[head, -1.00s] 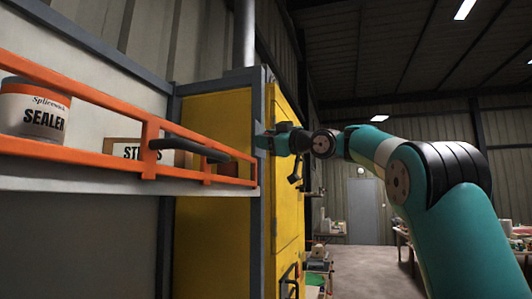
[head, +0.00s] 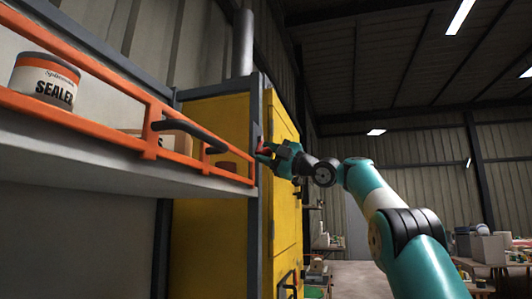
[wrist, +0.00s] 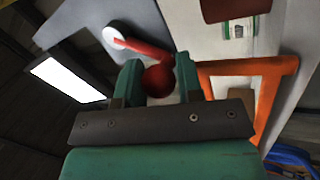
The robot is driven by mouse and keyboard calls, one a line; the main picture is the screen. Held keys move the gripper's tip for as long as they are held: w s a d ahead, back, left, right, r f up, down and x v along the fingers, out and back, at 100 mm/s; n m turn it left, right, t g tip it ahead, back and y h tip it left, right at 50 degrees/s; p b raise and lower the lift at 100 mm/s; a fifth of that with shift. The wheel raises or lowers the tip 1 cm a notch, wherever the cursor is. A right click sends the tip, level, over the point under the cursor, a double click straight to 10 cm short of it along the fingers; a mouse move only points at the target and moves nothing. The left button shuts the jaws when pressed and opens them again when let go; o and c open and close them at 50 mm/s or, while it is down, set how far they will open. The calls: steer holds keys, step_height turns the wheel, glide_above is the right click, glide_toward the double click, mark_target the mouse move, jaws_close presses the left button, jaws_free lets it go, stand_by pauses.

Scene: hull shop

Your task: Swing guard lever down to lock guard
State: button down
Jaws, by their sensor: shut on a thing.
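The guard lever (wrist: 140,47) is a red bar with a round red knob (wrist: 158,80) at its end. In the wrist view it runs from a pale round pivot (wrist: 114,38) on a grey plate to the knob between my fingers. My gripper (wrist: 158,76) is shut on the knob, one teal finger on each side. In the head view my gripper (head: 268,152) is at the grey post beside the yellow cabinet, with a bit of the red lever (head: 261,146) showing.
A can marked SEALER (head: 45,82) and a box (head: 170,142) stand on the shelf (head: 110,180) behind the rail. The yellow cabinet (head: 212,180) stands just beyond the shelf's end. Work tables (head: 490,265) are far off at the right.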

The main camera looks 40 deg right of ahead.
steer(key=shift+d+r+n, duration=0.1)
steer(key=shift+d+n, duration=0.1)
steer(key=shift+n, duration=0.1)
steer(key=c, duration=0.9)
jaws_free()
steer(key=shift+o, duration=0.4)
steer(key=shift+a, duration=0.1)
